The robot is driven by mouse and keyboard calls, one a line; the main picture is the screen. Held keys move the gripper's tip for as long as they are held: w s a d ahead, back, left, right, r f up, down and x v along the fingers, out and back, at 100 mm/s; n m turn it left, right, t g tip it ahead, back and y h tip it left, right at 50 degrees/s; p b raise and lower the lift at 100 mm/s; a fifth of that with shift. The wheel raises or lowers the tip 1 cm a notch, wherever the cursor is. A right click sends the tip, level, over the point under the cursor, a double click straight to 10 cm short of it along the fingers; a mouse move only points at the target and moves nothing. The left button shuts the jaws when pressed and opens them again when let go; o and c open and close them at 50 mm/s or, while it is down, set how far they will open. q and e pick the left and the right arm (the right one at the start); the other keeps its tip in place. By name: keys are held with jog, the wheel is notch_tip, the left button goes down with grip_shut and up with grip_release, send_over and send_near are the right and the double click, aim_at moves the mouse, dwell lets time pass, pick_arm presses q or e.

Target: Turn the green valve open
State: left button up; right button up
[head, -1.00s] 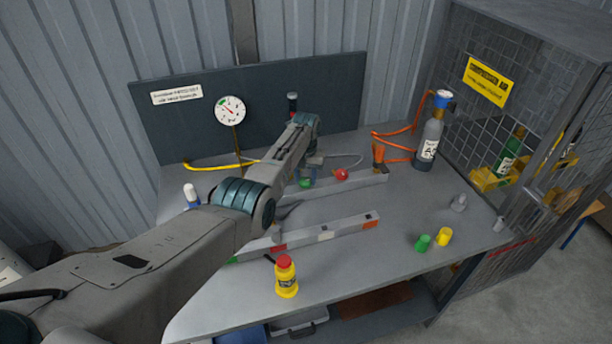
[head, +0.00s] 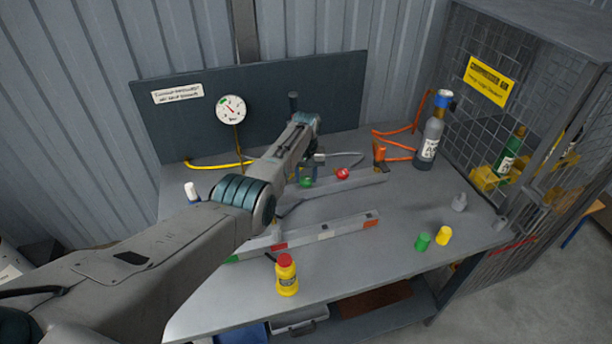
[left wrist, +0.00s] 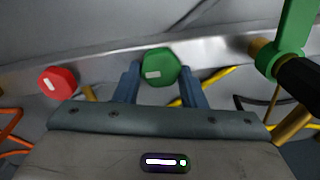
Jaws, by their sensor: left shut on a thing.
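The green valve (head: 306,182) is a small round knob on the rear grey rail of the bench, partly hidden by my arm in the head view. In the left wrist view the green valve (left wrist: 160,66) carries a short white mark and sits between the two blue-grey fingers. My left gripper (left wrist: 160,82) is shut on it from the side nearer the camera. A red knob (head: 342,174) sits to its right on the same rail. The red knob also shows at the left of the left wrist view (left wrist: 57,83). My right gripper is not in view.
A pressure gauge (head: 230,109) stands behind, with a yellow hose (head: 215,165) below it. A grey cylinder (head: 430,140) with an orange hose stands at right. A mesh cage bounds the right.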

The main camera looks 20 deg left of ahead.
aim_at(306, 178)
pick_arm(q)
jog(key=o, duration=1)
jog(key=shift+r, duration=0.1)
jog(key=shift+r, duration=0.45)
notch_tip(306, 178, up, 10)
jog(key=b, duration=0.1)
jog(key=shift+f, duration=0.1)
